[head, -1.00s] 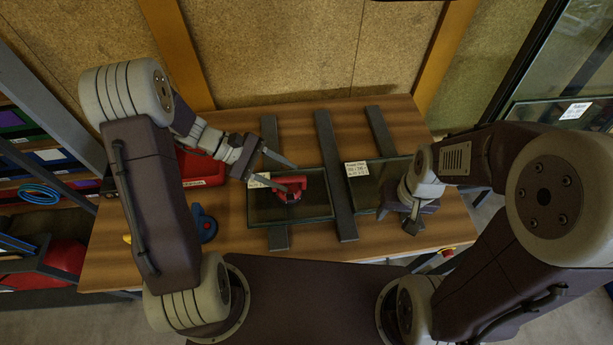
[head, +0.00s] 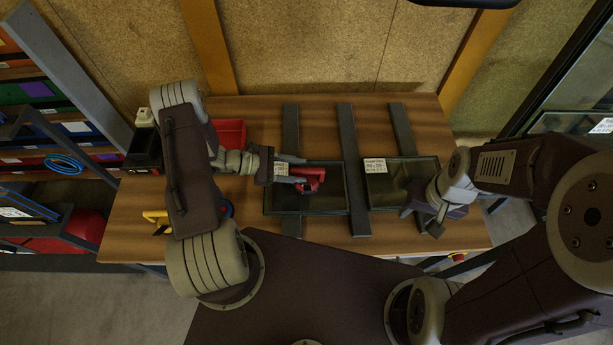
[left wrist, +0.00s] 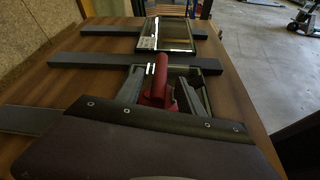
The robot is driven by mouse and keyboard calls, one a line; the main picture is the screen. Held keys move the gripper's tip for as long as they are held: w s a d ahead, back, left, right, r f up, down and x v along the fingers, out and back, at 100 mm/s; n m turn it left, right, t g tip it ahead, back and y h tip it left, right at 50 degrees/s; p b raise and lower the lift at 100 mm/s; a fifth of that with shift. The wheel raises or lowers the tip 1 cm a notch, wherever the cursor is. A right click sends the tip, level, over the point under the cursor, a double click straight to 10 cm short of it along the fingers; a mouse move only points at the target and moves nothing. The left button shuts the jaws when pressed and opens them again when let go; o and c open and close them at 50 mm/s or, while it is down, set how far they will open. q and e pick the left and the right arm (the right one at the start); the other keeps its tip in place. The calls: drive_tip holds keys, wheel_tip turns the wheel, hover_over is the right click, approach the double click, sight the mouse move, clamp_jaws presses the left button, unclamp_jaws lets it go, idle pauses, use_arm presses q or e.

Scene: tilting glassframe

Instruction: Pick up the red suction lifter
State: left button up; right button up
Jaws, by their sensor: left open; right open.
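The red suction lifter (head: 311,180) sits on the left dark glass pane (head: 335,203), near its upper left part. My left gripper (head: 304,171) is open and reaches in from the left at the lifter. In the left wrist view the lifter (left wrist: 160,86) lies between the two spread fingers (left wrist: 163,88), and its lower part is hidden by my gripper body. I cannot tell whether a finger touches it. My right gripper (head: 422,218) is open and empty, near the lower right corner of the right glass pane (head: 400,190).
Dark bars (head: 352,180) run across the wooden table (head: 455,210) under the panes. A red bin (head: 230,133) and a black case (head: 143,150) stand at the back left. A blue tool (head: 228,208) is partly hidden by my left arm. A yellow item (head: 155,216) lies beside it.

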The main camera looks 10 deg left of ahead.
sight(307, 171)
use_arm(q)
drive_tip(key=x, duration=0.3)
drive_tip(key=shift+r, duration=0.1)
drive_tip(key=shift+w+d, duration=0.15)
drive_tip(key=shift+d, duration=0.15)
clamp_jaws()
idle(1.0)
